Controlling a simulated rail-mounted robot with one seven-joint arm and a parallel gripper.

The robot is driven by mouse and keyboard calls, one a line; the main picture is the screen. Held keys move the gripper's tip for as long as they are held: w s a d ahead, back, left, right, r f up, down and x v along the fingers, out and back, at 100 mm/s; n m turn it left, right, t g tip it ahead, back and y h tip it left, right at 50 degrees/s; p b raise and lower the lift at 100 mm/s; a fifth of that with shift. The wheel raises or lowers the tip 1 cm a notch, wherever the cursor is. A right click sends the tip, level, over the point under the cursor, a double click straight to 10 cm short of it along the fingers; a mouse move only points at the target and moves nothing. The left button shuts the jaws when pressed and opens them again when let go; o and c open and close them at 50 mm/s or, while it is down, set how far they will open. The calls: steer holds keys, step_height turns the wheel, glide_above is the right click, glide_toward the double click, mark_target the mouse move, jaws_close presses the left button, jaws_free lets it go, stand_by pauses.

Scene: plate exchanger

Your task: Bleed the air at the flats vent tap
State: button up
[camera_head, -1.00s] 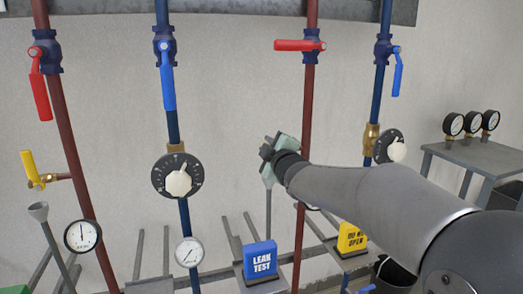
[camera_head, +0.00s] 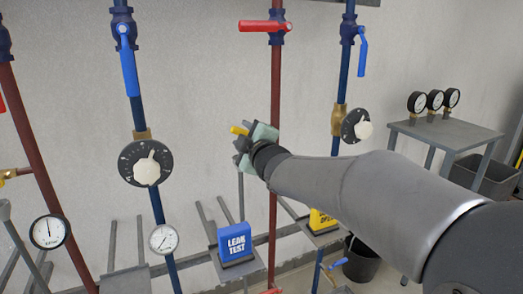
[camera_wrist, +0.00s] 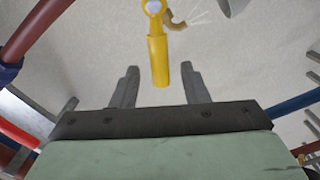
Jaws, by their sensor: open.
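A small tap with a yellow lever (camera_wrist: 159,60) is ahead in the wrist view, its free end pointing toward my gripper. Its brass outlet (camera_wrist: 177,20) is at the top, with several thin white streaks fanning out from it. My gripper (camera_wrist: 162,86) is open, one finger on each side of the lever's end, with visible gaps. In the head view my gripper (camera_head: 243,146) is just left of the right red pipe (camera_head: 274,100). A yellow lever tip (camera_head: 239,130) shows beside it; the rest of that tap is hidden by the gripper.
A red-handled valve (camera_head: 265,26) is above on the same pipe. A LEAK TEST sign (camera_head: 236,243) stands below. A dial (camera_head: 146,163) is to the left, another (camera_head: 356,126) to the right. A grey funnel (camera_wrist: 233,7) is partly in the wrist view.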

steer(key=p+v, duration=0.1)
steer(key=v, duration=1.1)
steer(key=shift+s+p, duration=0.2)
steer(key=shift+p, duration=0.1)
steer(key=shift+d, duration=0.1)
steer(key=s+d+m+g+h+p, duration=0.8)
steer(key=d+m+p, duration=0.3)
steer(key=p, duration=0.7)
steer(key=s+d+r+m+g+p, duration=0.2)
steer(key=s+m+g+p, duration=0.4)
steer(key=s, duration=1)
steer(key=g+p, duration=0.2)
steer(key=p, duration=0.1)
steer(key=shift+y, duration=0.3)
